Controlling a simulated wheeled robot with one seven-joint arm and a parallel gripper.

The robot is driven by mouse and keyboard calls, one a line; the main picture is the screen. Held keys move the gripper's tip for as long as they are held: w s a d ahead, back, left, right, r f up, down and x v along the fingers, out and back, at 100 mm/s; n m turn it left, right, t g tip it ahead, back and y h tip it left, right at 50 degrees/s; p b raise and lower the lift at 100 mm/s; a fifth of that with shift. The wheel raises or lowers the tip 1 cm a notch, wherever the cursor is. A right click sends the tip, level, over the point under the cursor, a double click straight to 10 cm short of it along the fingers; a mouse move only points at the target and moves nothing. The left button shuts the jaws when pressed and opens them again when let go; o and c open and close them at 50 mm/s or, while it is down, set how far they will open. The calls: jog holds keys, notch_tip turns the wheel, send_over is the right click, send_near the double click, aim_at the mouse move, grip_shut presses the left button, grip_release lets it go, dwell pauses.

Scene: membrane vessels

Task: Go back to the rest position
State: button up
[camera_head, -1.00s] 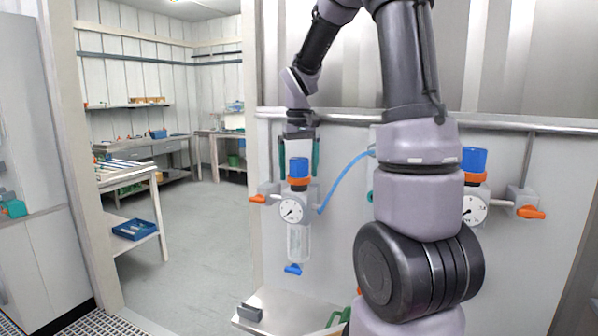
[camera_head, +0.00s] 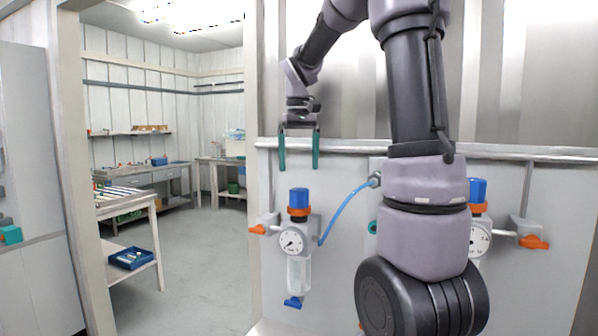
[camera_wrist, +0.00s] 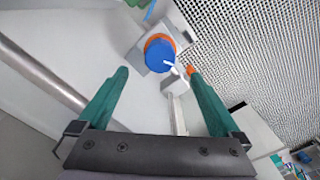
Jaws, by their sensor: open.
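My gripper (camera_head: 299,150) is open and empty, with two green fingers pointing down. It is above the left filter-regulator unit (camera_head: 293,240), clear of its blue knob (camera_head: 299,197). The unit has an orange ring under the knob, a round gauge, a clear bowl and a blue drain piece at the bottom. In the wrist view my gripper (camera_wrist: 158,85) shows its fingers spread wide, and the blue knob (camera_wrist: 160,52) with its orange ring lies beyond the fingertips, with nothing between the fingers.
A blue hose (camera_head: 345,203) runs from the unit to a wall fitting. An orange valve handle (camera_head: 257,230) sticks out at the left. A second regulator (camera_head: 477,220) is partly behind my arm. A rail (camera_head: 360,150) crosses the wall. A doorway at left shows workbenches and open floor (camera_head: 200,250).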

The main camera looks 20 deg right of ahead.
dwell(0.4)
jog(key=s+a+m+t+y, duration=0.1)
jog(key=s+a+m+t, duration=0.1)
jog(key=s, duration=0.7)
jog(key=s+a+m+t+y, duration=0.1)
jog(key=s+t, duration=0.4)
jog(key=s, duration=0.5)
jog(key=shift+a+r+m, duration=0.45)
jog(key=shift+a+m, duration=0.15)
dwell(0.4)
